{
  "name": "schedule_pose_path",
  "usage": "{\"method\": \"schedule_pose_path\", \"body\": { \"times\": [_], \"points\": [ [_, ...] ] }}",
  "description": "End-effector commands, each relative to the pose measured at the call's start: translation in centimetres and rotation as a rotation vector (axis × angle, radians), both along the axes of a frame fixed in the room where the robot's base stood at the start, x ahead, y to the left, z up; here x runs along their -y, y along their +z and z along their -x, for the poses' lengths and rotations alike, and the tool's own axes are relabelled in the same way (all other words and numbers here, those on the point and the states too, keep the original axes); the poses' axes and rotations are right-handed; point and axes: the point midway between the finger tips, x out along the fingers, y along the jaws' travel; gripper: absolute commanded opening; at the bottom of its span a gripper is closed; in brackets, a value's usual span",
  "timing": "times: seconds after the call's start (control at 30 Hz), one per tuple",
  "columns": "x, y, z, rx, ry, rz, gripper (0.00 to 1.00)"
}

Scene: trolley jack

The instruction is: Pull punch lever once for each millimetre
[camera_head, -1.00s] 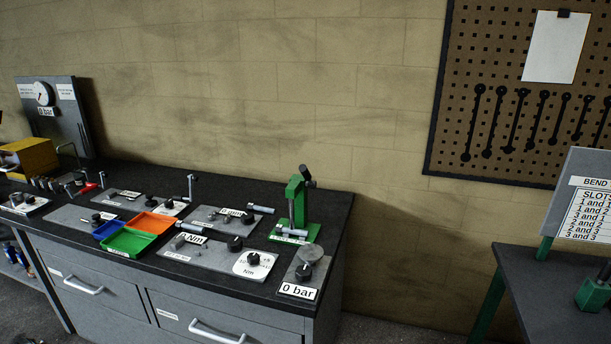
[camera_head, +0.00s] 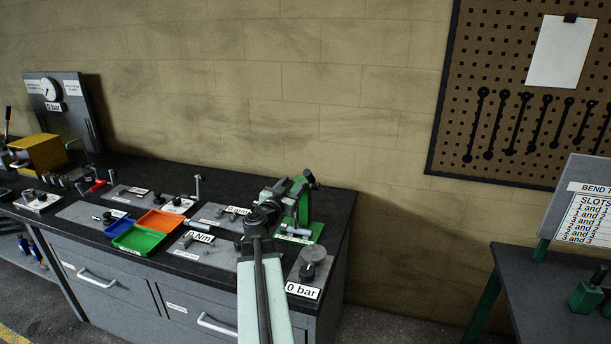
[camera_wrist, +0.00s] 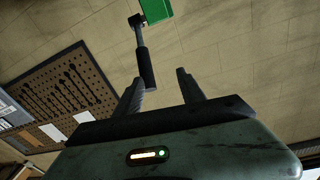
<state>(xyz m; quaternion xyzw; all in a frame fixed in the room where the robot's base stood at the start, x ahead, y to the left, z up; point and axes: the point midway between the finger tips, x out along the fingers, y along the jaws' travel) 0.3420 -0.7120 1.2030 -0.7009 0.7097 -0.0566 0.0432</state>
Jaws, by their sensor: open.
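The green punch press (camera_head: 304,208) stands at the right end of the bench, with its dark lever (camera_head: 311,180) at the top. In the wrist view the lever (camera_wrist: 145,66) hangs from a green block (camera_wrist: 157,9) and has a black grip. My gripper (camera_head: 288,186) is just left of the press head. In the wrist view my gripper (camera_wrist: 160,76) is open, and the lever's grip end appears between the fingers, nearer the left one. I cannot tell whether they touch. My arm hides part of the bench in front of the press.
A "0 bar" plate with a round knob (camera_head: 315,255) sits at the bench's right front corner. Green (camera_head: 138,240) and orange (camera_head: 157,221) trays lie to the left. A pegboard (camera_head: 480,90) hangs on the wall. A second table (camera_head: 550,290) stands right, across a gap.

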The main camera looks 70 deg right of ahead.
Motion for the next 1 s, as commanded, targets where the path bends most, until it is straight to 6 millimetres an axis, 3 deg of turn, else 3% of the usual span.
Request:
{"method": "schedule_pose_path", "body": {
  "times": [0.03, 0.13, 0.37, 0.73, 1.0],
  "points": [
    [0.4, -0.1, 1.4, 0.0, -0.038, -0.01, 0.47],
    [0.6, -0.3, 2.6, -0.002, -0.071, -0.019, 0.47],
    [1.8, -0.4, 2.7, -0.002, -0.072, -0.019, 0.47],
    [8.0, -0.3, 3.1, -0.001, -0.07, -0.019, 0.47],
    [8.4, -0.3, 3.3, -0.001, -0.069, -0.019, 0.47]
  ]
}}
